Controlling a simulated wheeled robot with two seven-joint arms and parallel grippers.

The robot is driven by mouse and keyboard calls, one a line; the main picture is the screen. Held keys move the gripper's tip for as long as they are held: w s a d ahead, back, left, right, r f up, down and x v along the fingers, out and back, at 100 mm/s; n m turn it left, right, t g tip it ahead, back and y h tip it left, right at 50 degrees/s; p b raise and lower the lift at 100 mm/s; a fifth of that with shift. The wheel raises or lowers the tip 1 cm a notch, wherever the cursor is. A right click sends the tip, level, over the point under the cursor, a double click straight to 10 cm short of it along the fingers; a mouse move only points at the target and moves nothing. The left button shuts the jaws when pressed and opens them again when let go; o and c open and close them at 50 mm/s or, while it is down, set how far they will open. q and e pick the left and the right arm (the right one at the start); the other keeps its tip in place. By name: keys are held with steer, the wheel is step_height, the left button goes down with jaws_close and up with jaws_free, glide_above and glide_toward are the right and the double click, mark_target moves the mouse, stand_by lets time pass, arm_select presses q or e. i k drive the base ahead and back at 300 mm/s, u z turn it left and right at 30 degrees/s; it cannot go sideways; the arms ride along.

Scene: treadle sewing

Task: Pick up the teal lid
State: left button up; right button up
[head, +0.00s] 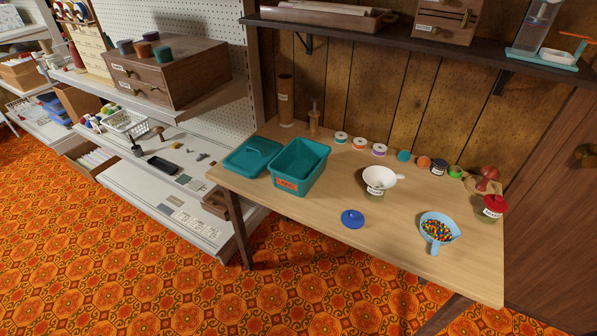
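The teal lid (252,157) lies flat on the left end of the wooden table, with a raised handle on top. It is just left of the open teal bin (299,168), which has an orange label on its front. The lid is close beside the bin; I cannot tell whether they touch. Neither of my grippers is in the head view.
On the wooden table (310,215) are a blue lid (352,218), a white funnel (381,178) on a jar, a light-blue scoop of colored beads (438,230) and a red-topped jar (493,207). Several small spools line the back. Shelving (160,205) stands left; a shelf hangs above.

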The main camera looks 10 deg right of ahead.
mark_target(250, 159)
steer(key=u, duration=0.15)
steer(key=k, duration=0.45)
steer(key=u, duration=1.6)
steer(key=i, duration=1.75)
steer(key=z, duration=1.4)
steer(key=i, duration=0.5)
steer(key=z, duration=0.45)
